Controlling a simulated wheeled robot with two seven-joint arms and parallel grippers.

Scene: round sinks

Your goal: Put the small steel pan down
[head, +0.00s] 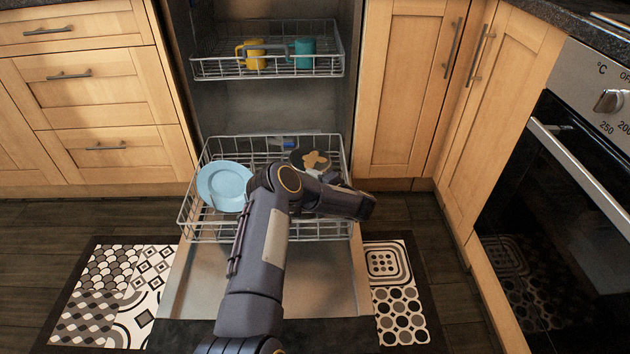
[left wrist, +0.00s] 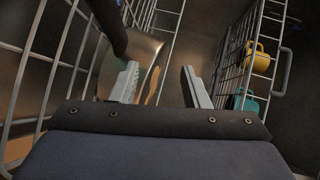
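A curved, shiny steel surface, which looks like the small steel pan (left wrist: 145,48), shows in the left wrist view just beyond my fingers. A dark bar like a handle (left wrist: 110,25) rises at its upper left. My left gripper (left wrist: 159,68) has its two grey fingers well apart, with nothing clearly clamped between them. Whether a finger touches the pan I cannot tell. In the head view my left arm reaches over the lower dishwasher rack (head: 186,215) and hides much of its middle. My right gripper is not in view.
A light blue plate (head: 224,184) stands at the left of the lower rack. A dark round item (head: 299,158) with a tan patch is at its back right. The upper rack (head: 225,70) holds a yellow mug (head: 255,58) and a teal mug (head: 302,52). Wire walls stand close around my gripper.

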